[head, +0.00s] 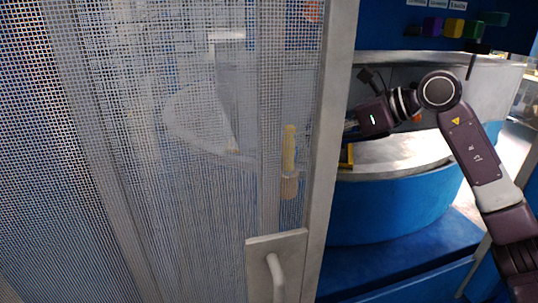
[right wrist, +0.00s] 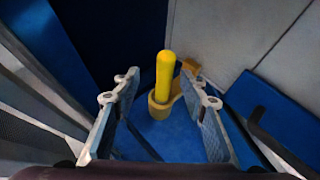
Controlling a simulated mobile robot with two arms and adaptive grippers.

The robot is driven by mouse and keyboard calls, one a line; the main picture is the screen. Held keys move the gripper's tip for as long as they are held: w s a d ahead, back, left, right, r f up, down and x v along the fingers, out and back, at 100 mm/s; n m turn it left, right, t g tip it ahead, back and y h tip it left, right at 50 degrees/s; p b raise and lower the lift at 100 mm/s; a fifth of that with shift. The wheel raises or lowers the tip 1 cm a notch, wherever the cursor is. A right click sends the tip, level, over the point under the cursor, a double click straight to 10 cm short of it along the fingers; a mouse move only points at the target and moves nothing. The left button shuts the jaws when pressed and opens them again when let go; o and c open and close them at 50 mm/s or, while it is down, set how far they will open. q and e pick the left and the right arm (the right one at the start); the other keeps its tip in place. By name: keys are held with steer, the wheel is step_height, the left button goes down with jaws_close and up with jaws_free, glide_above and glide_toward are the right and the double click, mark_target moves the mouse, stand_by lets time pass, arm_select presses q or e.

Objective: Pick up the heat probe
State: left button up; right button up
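The heat probe, a yellow rounded rod (right wrist: 165,78), stands upright in a tan ring-shaped holder (right wrist: 158,110) in the right wrist view. In the head view a yellow rod (head: 289,148) shows blurred through the mesh, above a tan piece (head: 290,187). My right gripper (right wrist: 164,88) is open and empty. In the right wrist view the rod appears between its two fingers, with gaps on both sides; I cannot tell how far ahead it is. In the head view my right gripper (head: 350,126) is at the door frame's right edge, its tips partly hidden. My left gripper is not in view.
A mesh door (head: 100,150) with a grey handle (head: 277,275) fills the left of the head view. A blue rounded housing (head: 390,208) with a metal top lies below my right arm. Small coloured blocks (head: 454,27) sit on a shelf at upper right.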

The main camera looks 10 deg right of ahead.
steer(key=p+x, duration=0.1)
steer(key=x, duration=0.1)
steer(key=p+x, duration=0.1)
steer(key=x, duration=0.1)
steer(key=p+x, duration=0.2)
steer(key=shift+w+d+r, duration=0.1)
steer(key=shift+w+d, duration=0.05)
steer(key=shift+w, duration=0.4)
steer(key=c, duration=1)
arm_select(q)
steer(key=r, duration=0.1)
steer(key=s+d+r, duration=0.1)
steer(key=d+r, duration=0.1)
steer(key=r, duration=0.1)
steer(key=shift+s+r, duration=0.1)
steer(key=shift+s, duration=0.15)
arm_select(e)
jaws_close()
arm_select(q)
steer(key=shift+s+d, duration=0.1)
